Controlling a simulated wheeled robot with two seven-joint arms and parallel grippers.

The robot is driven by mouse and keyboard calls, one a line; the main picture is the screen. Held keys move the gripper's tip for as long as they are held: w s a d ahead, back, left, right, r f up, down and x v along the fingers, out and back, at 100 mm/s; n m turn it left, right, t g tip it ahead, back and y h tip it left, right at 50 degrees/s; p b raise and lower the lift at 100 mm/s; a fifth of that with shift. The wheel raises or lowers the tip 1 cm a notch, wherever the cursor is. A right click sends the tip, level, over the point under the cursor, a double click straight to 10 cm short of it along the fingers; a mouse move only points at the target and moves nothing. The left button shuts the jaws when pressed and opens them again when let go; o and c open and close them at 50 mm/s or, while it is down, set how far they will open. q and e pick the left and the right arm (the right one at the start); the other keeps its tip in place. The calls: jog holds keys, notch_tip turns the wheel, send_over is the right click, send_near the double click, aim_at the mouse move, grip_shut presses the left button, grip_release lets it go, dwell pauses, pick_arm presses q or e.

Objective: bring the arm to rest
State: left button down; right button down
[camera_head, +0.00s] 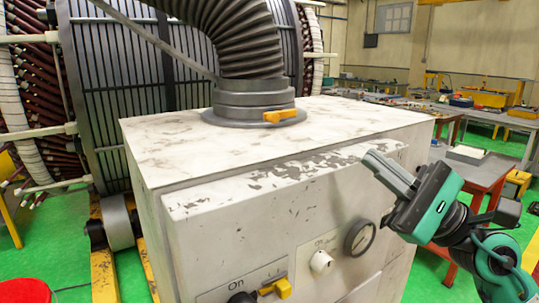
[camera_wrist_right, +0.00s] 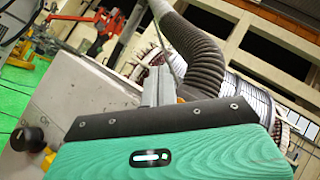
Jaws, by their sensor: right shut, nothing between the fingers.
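My right gripper (camera_head: 388,172) comes in from the right in the head view, in front of the right part of the white cabinet (camera_head: 180,150). Its fingers are shut with nothing between them and point up and left. In the head view they overlap the cabinet's front top edge; I cannot tell whether they touch it. In the right wrist view the shut fingers (camera_wrist_right: 158,86) stick up beyond the green and black gripper body. The cabinet also shows there at the left (camera_wrist_right: 75,100). My left gripper is not in view.
A large stator (camera_head: 110,90) stands behind. A table (camera_head: 470,172) stands at right.

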jog(key=w+d+f+n+t+h, duration=0.3)
jog(key=d+f+n+t+h, duration=0.35)
jog(key=f+n+h, duration=0.7)
jog(key=w+d+f+n+t+h, duration=0.3)
jog(key=d+f+n+t+h, duration=0.5)
jog(key=n, duration=1)
jog(key=s+a+f+m+g+h, duration=0.1)
jog(key=s+f+m+g+h, duration=0.15)
jog(key=f+m+g, duration=0.4)
jog(key=s+a+f+m+g+h, duration=0.1)
jog(key=s+f+m+g+h, duration=0.15)
jog(key=f, duration=0.75)
jog(key=s+a+f+m+g+y, duration=0.2)
jog(key=s+a+f+m+g, duration=0.15)
jog(key=s+f+g, duration=0.45)
jog(key=s+a+f+m+g+y, duration=0.2)
jog(key=s+f+m+g, duration=0.25)
jog(key=s+f, duration=0.75)
notch_tip(320, 180, down, 29)
jog(key=s, duration=0.2)
jog(key=s+d+f, duration=0.2)
jog(key=s+f, duration=0.7)
jog(key=s+d+f+g, duration=0.1)
jog(key=s+f, duration=0.8)
jog(key=f, duration=0.1)
jog(key=shift+s+d+g, duration=0.3)
jog(key=shift+s+d, duration=0.05)
jog(key=shift+s, duration=0.05)
